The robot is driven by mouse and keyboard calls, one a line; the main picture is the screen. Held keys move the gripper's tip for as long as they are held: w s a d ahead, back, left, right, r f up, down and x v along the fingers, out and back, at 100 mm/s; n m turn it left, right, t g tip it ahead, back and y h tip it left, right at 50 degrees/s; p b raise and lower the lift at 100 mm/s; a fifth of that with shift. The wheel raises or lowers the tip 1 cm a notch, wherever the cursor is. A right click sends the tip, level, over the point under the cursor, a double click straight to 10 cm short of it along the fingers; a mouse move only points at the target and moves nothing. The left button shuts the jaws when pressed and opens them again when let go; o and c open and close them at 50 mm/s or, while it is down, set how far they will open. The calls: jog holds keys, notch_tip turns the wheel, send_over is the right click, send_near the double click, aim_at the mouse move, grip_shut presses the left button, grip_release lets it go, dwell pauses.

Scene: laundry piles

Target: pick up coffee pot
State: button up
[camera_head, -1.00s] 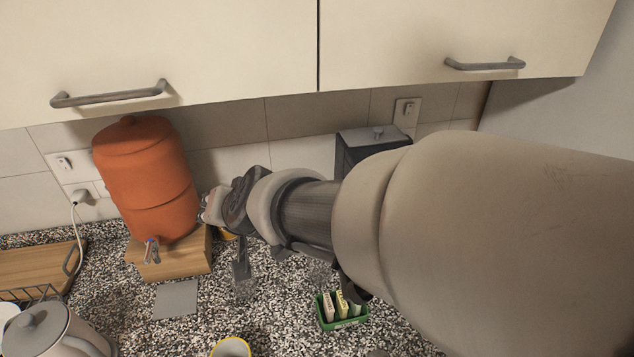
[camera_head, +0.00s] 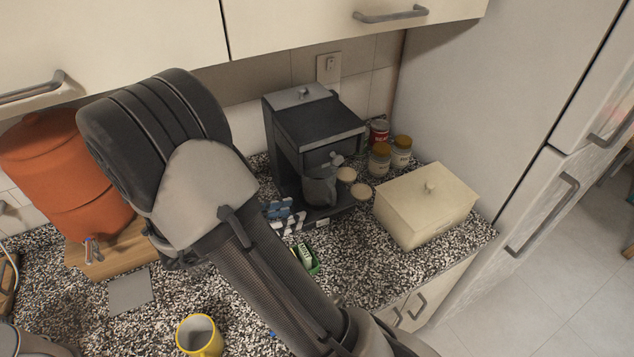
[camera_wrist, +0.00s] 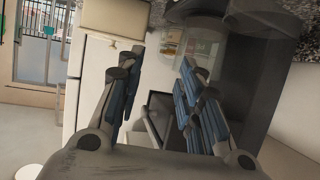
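The coffee pot (camera_head: 319,187) is a dark grey, see-through jug. It stands on the black coffee machine (camera_head: 318,130) at the back of the counter. My gripper (camera_head: 283,214) is just left of the pot in the head view, its blue-padded fingers apart. In the wrist view, my gripper (camera_wrist: 159,66) is open with nothing clearly between its fingers. A large grey see-through body, apparently the coffee pot (camera_wrist: 243,65), fills the right side behind the right finger. I cannot tell whether they touch. The pot's handle is not clearly visible.
A cream box (camera_head: 425,205) and several small jars (camera_head: 401,152) stand right of the machine. A green tea-bag holder (camera_head: 307,260) and a yellow mug (camera_head: 200,336) stand in front. An orange dispenser (camera_head: 65,180) is at left; the fridge (camera_head: 540,200) bounds the right.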

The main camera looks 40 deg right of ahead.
aim_at(322, 186)
jog(key=b+x, duration=0.4)
jog(key=x, duration=1)
jog(key=shift+w+d+r, duration=0.2)
jog(key=shift+w+r, duration=0.05)
jog(key=shift+c, duration=0.3)
grip_shut()
